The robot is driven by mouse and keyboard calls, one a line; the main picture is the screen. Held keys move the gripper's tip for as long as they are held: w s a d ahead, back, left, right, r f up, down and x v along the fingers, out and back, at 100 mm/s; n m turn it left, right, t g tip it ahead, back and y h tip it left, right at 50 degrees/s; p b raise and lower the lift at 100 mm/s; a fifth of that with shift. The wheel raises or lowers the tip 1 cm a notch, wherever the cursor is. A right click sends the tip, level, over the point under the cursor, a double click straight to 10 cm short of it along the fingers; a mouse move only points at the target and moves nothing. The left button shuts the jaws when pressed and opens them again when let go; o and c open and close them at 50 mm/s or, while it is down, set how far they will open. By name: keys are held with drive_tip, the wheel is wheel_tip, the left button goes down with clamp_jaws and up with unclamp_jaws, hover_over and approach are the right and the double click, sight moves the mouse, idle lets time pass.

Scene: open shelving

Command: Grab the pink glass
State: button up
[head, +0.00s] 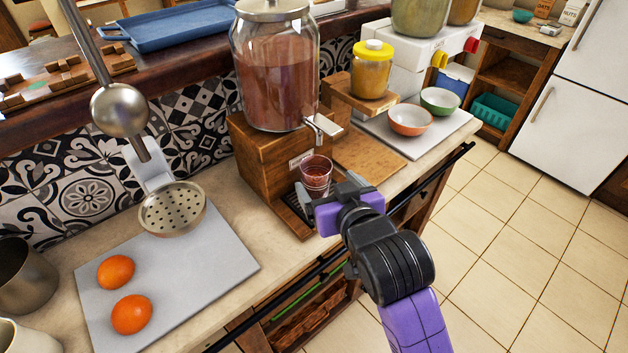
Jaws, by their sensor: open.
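The pink glass (316,174) is a small clear tumbler with a reddish tint. It stands upright under the tap of a large drink dispenser, on the dispenser's dark drip tray. My gripper (318,208) is just in front of and below the glass in the head view, with its jaws open. The gripper body hides part of the tray and the area to the right of the glass's base. Whether the fingers lie on both sides of the glass cannot be made out.
The glass dispenser jar (276,80) with its metal tap (322,127) rises on a wooden stand (262,150) right behind the glass. A yellow jar (371,72) and two bowls stand to the right. A grey board (165,275) with two oranges lies left, beside a strainer (172,208).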

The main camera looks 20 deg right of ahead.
drive_tip(key=shift+w+d+f, duration=0.15)
drive_tip(key=shift+f, duration=0.1)
drive_tip(key=x, duration=0.7)
drive_tip(key=shift+w+f, duration=0.1)
drive_tip(key=shift+f, duration=0.05)
drive_tip(key=shift+c, duration=0.2)
drive_tip(key=c, duration=1.8)
drive_tip(key=shift+o, duration=0.2)
